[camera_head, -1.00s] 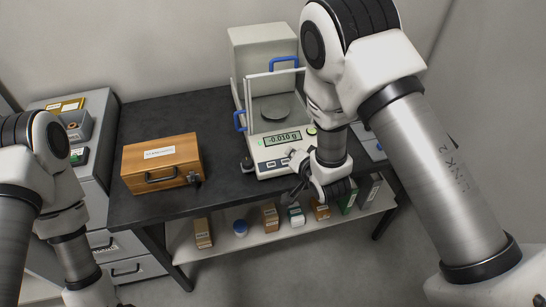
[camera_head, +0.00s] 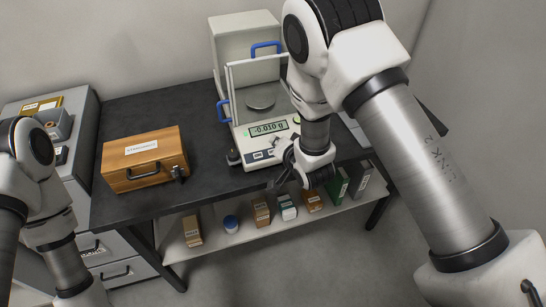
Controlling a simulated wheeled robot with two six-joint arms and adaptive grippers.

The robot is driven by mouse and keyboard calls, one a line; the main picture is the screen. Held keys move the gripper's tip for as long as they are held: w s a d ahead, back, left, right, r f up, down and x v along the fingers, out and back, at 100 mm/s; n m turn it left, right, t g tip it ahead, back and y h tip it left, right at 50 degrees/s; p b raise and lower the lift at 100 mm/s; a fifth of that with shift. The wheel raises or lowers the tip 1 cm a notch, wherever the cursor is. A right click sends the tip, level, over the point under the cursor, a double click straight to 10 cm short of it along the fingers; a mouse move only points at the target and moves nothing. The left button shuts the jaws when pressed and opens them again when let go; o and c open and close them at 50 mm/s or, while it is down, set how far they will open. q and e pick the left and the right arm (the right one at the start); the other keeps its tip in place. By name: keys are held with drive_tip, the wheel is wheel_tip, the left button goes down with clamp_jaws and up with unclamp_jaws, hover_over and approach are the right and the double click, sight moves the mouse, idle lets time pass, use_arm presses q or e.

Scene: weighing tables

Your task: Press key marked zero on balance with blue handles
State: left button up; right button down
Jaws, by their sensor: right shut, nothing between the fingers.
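The balance with blue handles (camera_head: 236,134) stands on the dark table, with a glass draft shield and a round pan (camera_head: 261,102). Its display (camera_head: 269,129) reads -0.010 g. My right gripper (camera_head: 277,185) is shut and empty at the balance's front right edge, close to the panel. It hides the right part of the key row, and I cannot tell whether it touches. My left arm is at the left edge; its gripper is out of view.
A wooden box (camera_head: 146,158) with a label and handle sits left of the balance on the dark table (camera_head: 112,122). Boxes and a blue-capped jar (camera_head: 231,223) stand on the lower shelf (camera_head: 215,238). A grey drawer cabinet (camera_head: 86,115) stands at the left.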

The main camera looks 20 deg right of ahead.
use_arm(q)
drive_tip(key=shift+f+b, duration=0.8)
drive_tip(key=shift+f, duration=0.45)
use_arm(e)
drive_tip(key=shift+w+f, duration=0.25)
drive_tip(key=shift+f, duration=0.55)
drive_tip(key=shift+w+f, duration=0.2)
drive_tip(key=shift+f, duration=0.6)
use_arm(q)
drive_tip(key=shift+f, duration=0.25)
use_arm(e)
drive_tip(key=shift+w+f, duration=0.1)
drive_tip(key=shift+f, duration=0.3)
use_arm(q)
drive_tip(key=shift+f+b, duration=0.3)
drive_tip(key=shift+b, duration=0.25)
use_arm(e)
drive_tip(key=shift+w+f, duration=0.1)
drive_tip(key=shift+f, duration=0.25)
use_arm(q)
drive_tip(key=shift+r+p, duration=0.65)
drive_tip(key=shift+r, duration=0.05)
use_arm(e)
drive_tip(key=shift+s+r, duration=0.25)
drive_tip(key=shift+r, duration=0.55)
